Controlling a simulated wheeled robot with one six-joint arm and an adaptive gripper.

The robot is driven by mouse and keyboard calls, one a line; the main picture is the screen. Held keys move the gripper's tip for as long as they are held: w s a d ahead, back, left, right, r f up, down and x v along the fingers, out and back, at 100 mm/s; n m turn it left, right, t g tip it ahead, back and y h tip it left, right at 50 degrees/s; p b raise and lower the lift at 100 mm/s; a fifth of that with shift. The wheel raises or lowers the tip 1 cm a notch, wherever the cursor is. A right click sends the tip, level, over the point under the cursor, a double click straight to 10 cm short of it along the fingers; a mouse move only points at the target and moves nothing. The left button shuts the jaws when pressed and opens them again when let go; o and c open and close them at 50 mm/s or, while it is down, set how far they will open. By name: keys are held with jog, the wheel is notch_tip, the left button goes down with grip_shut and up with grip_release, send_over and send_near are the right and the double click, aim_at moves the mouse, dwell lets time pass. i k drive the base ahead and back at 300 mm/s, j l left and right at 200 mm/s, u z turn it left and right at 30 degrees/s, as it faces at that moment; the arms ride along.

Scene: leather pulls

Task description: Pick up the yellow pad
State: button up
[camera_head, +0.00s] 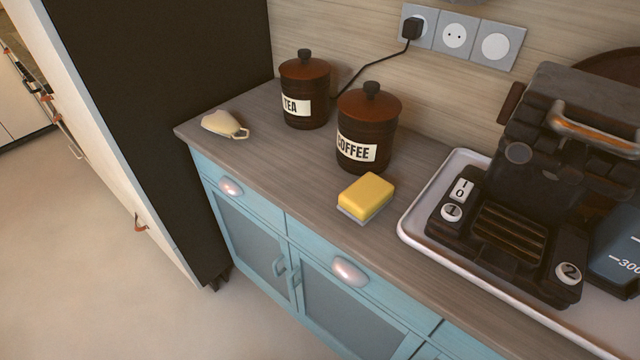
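The yellow pad (368,193) is a small block, yellow on top with a thin grey layer underneath. It lies on the wooden counter near the front edge, in front of the coffee canister and left of the white tray. Nothing covers it. My gripper is not in this view.
The coffee canister (367,132) and tea canister (305,92) stand behind the pad. A cream-coloured object (223,124) lies at the counter's left end. A white tray (420,210) holds a dark coffee machine (540,150). The counter (290,177) left of the pad is clear.

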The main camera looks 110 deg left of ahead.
aim_at(363, 199)
jog(key=u, duration=3.25)
